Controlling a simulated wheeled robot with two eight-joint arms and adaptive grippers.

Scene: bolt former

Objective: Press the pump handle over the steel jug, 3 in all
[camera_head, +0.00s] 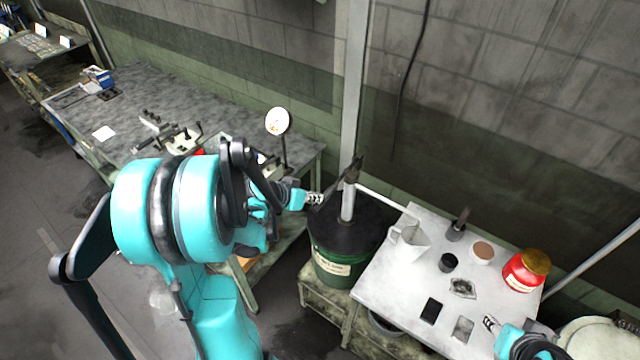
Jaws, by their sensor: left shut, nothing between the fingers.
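A pump stands on a dark green drum (332,268) with a black lid. Its upright pale tube (348,204) carries a dark pump handle (353,168) that slants at the top. A thin pale spout (388,199) runs from the pump to the right, its end above the steel jug (412,244). The jug stands upright on the light table; its inside cannot be made out. My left gripper (316,198) is shut and empty, just left of the pump tube and below the handle's top end. My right gripper (490,322) is over the table's front right; its jaws are too small to read.
The light table (390,290) also holds a red jar (526,270), a brown-topped cup (482,253), a small black pot (448,262), a dark brush-like tool (458,224) and flat dark pieces. A workbench (215,95) with a round dial (277,121) stands behind my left arm.

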